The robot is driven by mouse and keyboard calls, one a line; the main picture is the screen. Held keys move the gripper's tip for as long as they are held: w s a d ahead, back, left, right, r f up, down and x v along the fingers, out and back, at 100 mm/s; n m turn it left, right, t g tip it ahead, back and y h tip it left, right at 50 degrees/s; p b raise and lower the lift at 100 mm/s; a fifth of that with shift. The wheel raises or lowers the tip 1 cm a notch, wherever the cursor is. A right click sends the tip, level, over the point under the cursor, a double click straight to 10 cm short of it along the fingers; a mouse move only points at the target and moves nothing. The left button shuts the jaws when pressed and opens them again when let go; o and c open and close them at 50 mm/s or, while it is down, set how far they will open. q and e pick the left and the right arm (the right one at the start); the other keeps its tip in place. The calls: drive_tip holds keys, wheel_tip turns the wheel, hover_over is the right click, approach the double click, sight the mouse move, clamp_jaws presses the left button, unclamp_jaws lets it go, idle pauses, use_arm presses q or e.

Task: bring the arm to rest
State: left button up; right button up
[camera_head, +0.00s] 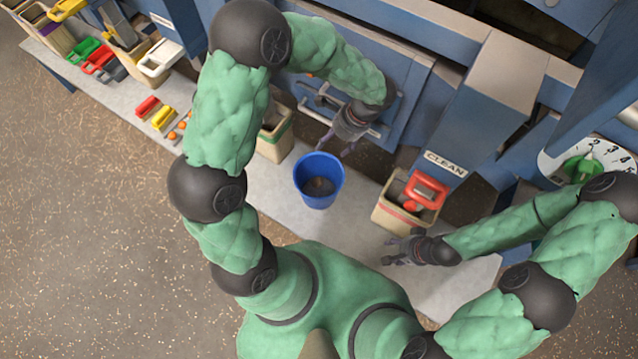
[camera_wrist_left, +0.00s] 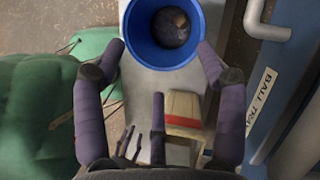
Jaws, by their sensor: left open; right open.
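The blue bucket (camera_head: 319,197) stands upright on the pale bench strip in front of the blue machine. Something dark lies in its bottom. My left gripper (camera_head: 336,154) is open and empty, just above and right of the bucket in the head view. In the left wrist view the bucket (camera_wrist_left: 141,40) shows past the spread dark fingers of my left gripper (camera_wrist_left: 161,47). My right gripper (camera_head: 388,250) is open and empty, low at the right, just below the bin under the CLEAN chute.
The bin (camera_head: 395,213) under the CLEAN chute (camera_head: 446,161) holds a red-handled item. Another beige bin (camera_head: 271,145) stands left of the bucket. Red and yellow blocks and several orange balls lie further left. A green dial knob (camera_head: 582,168) is at right. The floor at left is clear.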

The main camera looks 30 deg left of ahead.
use_arm(q)
drive_tip(key=shift+d+r, duration=0.1)
drive_tip(key=shift+r, duration=0.05)
idle(0.4)
drive_tip(key=s+d+f+n+t+h+p, duration=0.1)
drive_tip(key=s+d+f+n+h, duration=0.3)
drive_tip(key=s+d+f+n, duration=0.1)
drive_tip(key=s+d+f+n+t+h+p, duration=0.1)
drive_tip(key=s+d+f+n+h, duration=0.3)
drive_tip(key=s+f+n, duration=0.4)
wheel_tip(320, 180, down, 4)
drive_tip(key=shift+s+d+f+n+p, duration=0.15)
drive_tip(key=shift+s+d+n+p, duration=0.3)
drive_tip(key=shift+n, duration=0.65)
use_arm(e)
wheel_tip(320, 180, up, 3)
use_arm(q)
drive_tip(key=shift+w, duration=0.2)
